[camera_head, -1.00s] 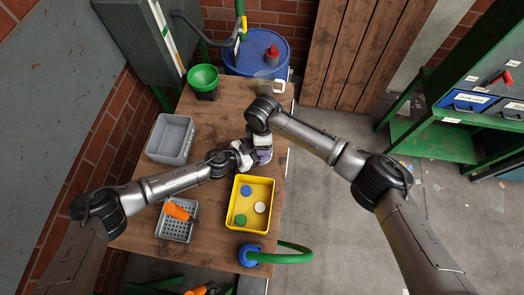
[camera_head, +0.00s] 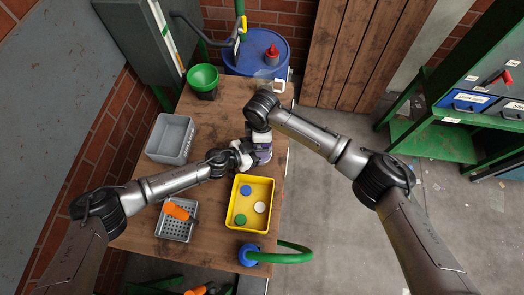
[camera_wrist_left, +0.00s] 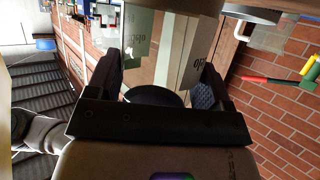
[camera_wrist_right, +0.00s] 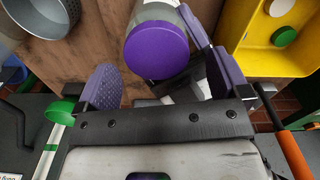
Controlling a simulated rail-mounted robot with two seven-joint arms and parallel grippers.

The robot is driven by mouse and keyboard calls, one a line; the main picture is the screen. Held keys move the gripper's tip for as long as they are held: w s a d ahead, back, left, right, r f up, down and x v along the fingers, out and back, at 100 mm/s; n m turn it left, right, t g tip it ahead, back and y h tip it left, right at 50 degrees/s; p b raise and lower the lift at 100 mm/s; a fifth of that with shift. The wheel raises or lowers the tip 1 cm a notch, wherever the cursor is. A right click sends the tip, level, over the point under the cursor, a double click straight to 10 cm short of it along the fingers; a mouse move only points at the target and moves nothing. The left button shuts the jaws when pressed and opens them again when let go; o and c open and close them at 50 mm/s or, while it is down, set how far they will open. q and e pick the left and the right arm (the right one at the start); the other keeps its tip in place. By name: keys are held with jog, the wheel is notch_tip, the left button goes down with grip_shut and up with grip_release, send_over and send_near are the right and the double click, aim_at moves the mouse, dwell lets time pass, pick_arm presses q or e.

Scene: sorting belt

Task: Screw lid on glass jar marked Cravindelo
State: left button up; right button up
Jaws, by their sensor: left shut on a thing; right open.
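A purple lid (camera_wrist_right: 157,50) sits on the jar's mouth; I cannot tell how tightly. My right gripper (camera_wrist_right: 165,82) is open above the jar, its purple-padded fingers apart on either side of the lid; it also shows in the head view (camera_head: 260,136).
A yellow tray (camera_head: 235,222) holds blue, white and green lids in front of the jar. A grey bin (camera_head: 158,154), a grey basket (camera_head: 170,234) with an orange-handled tool and a green funnel (camera_head: 203,77) stand left. A clear container (camera_head: 264,80) stands behind.

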jog(key=shift+w+d+r, duration=0.1)
jog(key=shift+r, duration=1.25)
jog(key=shift+o, duration=0.2)
jog(key=r+n, duration=0.2)
jog(key=n, duration=0.1)
jog(key=shift+w+n, duration=0.1)
jog(key=shift+n, duration=0.2)
jog(key=shift+r+n, duration=0.35)
jog(key=shift+n, duration=0.5)
jog(key=shift+r+n, duration=0.35)
jog(key=shift+n, duration=0.5)
jog(key=shift+f, duration=4)
jog(key=shift+c, duration=0.3)
jog(key=c, duration=1)
